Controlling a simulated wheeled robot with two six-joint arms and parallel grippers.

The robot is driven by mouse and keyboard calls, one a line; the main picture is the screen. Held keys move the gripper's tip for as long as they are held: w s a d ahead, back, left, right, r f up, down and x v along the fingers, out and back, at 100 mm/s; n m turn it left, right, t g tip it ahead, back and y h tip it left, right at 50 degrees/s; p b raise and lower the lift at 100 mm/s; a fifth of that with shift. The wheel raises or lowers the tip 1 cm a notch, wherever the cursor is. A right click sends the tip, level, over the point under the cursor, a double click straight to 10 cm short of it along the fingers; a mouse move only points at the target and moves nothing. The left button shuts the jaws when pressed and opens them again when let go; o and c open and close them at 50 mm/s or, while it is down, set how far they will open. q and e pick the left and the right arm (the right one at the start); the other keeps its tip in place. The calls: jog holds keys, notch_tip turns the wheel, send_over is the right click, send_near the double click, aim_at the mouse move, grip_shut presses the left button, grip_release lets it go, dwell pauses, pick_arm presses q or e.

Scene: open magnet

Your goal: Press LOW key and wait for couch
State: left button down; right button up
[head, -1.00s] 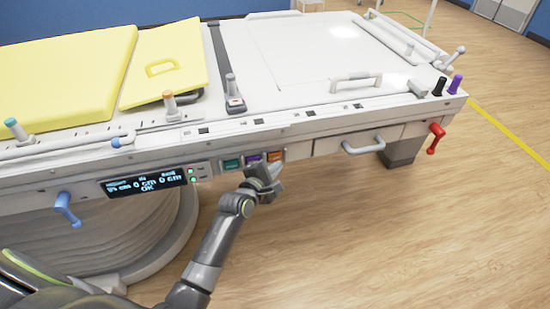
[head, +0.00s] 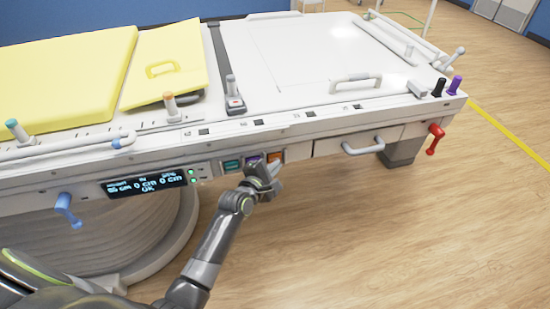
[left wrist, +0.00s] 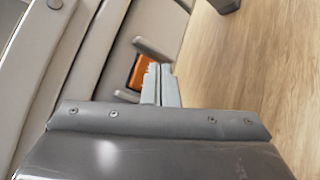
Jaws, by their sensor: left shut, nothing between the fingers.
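The couch's front panel carries a row of coloured keys: a teal key (head: 232,165), a purple key (head: 252,159) and an orange key (head: 275,155). I cannot read their labels, so I cannot tell which is LOW. My left gripper (head: 270,171) is shut and empty, just in front of the purple and orange keys. In the left wrist view its fingertips (left wrist: 157,73) overlap the edge of the orange key (left wrist: 138,72), which sits between grey guards. I cannot tell whether they touch it. A display (head: 145,186) left of the keys shows height figures and "OK". My right gripper is not in view.
The white couch (head: 290,60) carries yellow pads (head: 65,70) at the left. A grey handle (head: 372,146), a red lever (head: 435,138) and a blue lever (head: 66,208) stick out from its front. The wood floor (head: 420,240) at the right is clear.

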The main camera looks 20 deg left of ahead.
pick_arm(q)
jog(key=shift+w, duration=0.1)
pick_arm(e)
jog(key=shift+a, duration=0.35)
